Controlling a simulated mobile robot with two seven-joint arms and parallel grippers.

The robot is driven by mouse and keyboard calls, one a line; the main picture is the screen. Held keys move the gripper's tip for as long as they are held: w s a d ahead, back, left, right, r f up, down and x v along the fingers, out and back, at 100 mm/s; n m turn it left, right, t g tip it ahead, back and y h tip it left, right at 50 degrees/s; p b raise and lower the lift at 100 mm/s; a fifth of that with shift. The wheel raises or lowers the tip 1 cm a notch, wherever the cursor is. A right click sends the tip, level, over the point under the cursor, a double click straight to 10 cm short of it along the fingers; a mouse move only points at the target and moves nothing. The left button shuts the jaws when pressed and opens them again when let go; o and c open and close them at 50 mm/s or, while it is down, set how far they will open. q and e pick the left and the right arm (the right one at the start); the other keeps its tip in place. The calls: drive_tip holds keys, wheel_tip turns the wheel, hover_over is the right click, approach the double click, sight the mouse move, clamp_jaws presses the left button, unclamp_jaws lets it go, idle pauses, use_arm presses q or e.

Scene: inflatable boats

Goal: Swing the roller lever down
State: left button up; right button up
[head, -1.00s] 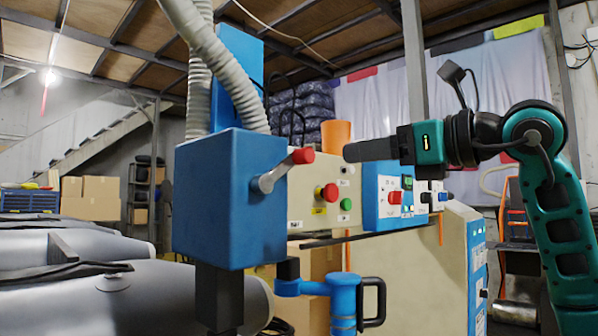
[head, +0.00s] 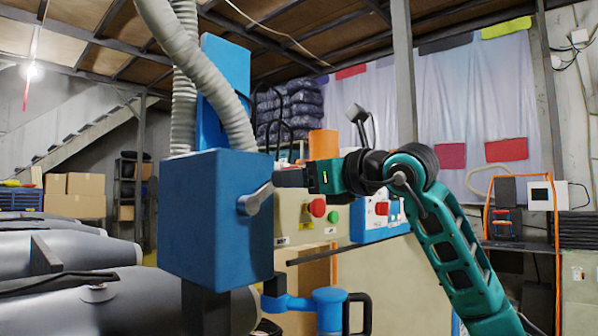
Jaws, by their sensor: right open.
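The roller lever (head: 256,198) is a short grey arm on the right face of the blue machine box (head: 212,205). It slants up to the right from its pivot. My right gripper (head: 280,178) comes in from the right, with its dark fingers at the lever's upper end. The lever's red knob is hidden behind or between the fingers. The gripper is open; I cannot tell whether a finger touches the knob. My left gripper is not in view.
Behind my right gripper is a beige control panel with a red button (head: 317,208) and a blue switch box (head: 378,222). A blue clamp with a black handle (head: 357,313) stands below. Grey hoses (head: 205,60) rise above the box. Grey inflatable tubes (head: 90,300) lie at left.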

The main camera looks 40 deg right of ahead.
drive_tip(key=shift+c, duration=0.2)
clamp_jaws()
idle(0.4)
